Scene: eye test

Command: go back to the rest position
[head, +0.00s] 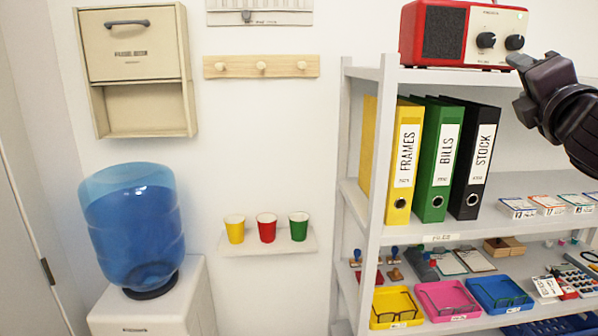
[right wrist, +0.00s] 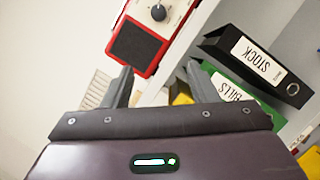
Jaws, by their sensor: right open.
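My right gripper (head: 519,70) comes in from the right edge of the head view, in front of the shelf unit. Its fingertips appear beside the lower right part of the red radio (head: 445,33), near its right knob; I cannot tell whether they touch it. In the right wrist view the two fingers of the right gripper (right wrist: 159,72) stand apart with nothing between them. The radio also shows there beyond the fingers (right wrist: 138,45). My left gripper is in neither view.
The shelf unit (head: 372,150) holds yellow, green and black binders (head: 436,120), with colored trays (head: 447,299) lower down. A water cooler bottle (head: 133,225) stands at left. Three cups (head: 266,232) sit on a small wall shelf. A beige wall box (head: 131,45) hangs upper left.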

